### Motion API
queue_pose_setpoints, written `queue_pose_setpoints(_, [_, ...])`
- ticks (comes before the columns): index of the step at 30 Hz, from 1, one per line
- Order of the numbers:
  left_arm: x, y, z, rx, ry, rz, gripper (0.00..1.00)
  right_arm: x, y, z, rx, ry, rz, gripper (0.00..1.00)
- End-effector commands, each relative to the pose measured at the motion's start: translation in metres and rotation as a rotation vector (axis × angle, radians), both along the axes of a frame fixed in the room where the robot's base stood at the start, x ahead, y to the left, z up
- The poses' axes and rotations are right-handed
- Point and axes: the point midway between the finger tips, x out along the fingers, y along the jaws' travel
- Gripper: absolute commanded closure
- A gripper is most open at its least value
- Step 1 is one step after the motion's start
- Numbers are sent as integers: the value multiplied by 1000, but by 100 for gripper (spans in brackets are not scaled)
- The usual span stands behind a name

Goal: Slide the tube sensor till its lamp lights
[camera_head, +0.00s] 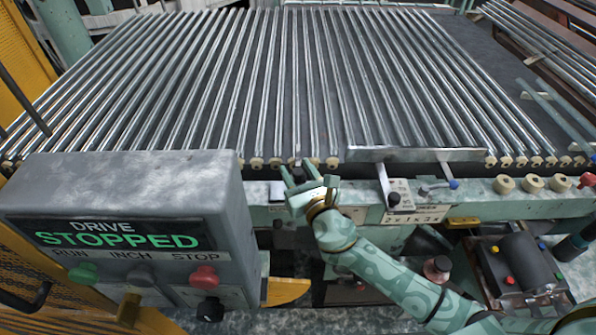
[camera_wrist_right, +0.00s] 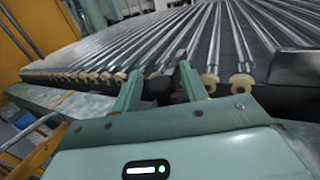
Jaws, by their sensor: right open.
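My right gripper (camera_head: 299,174) is open at the front edge of the bed of glass tubes (camera_head: 262,90), its fingers pointing at the tube ends. A small dark block (camera_head: 299,175), which may be the tube sensor, shows between the fingers. The dark block also shows between the open fingers (camera_wrist_right: 159,76) in the right wrist view (camera_wrist_right: 161,90). I cannot tell whether the fingers touch it. No lit lamp can be made out on it. My left gripper is out of view.
A grey control box (camera_head: 130,195) reading "DRIVE STOPPED" stands left of my right gripper. Pale rollers (camera_head: 533,183) lie farther right.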

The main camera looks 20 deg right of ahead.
Motion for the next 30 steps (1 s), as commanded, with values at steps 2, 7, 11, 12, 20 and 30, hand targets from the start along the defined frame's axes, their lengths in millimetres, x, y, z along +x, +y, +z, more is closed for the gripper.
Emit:
queue_pose_setpoints(2, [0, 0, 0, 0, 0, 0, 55, 0, 0, 0, 0, 0, 0, 57])
queue_pose_setpoints(7, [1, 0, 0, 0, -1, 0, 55, 0, 0, 0, 0, 0, 0, 76])
queue_pose_setpoints(11, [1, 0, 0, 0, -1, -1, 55, -1, 0, 0, 1, 1, 0, 100])
queue_pose_setpoints(12, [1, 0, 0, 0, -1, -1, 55, 0, 1, 0, 1, 1, 1, 100])
queue_pose_setpoints(20, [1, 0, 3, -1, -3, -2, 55, 1, 7, 0, 1, 1, 3, 100])
queue_pose_setpoints(30, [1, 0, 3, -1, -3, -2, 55, 1, 7, 0, 1, 0, 2, 57])
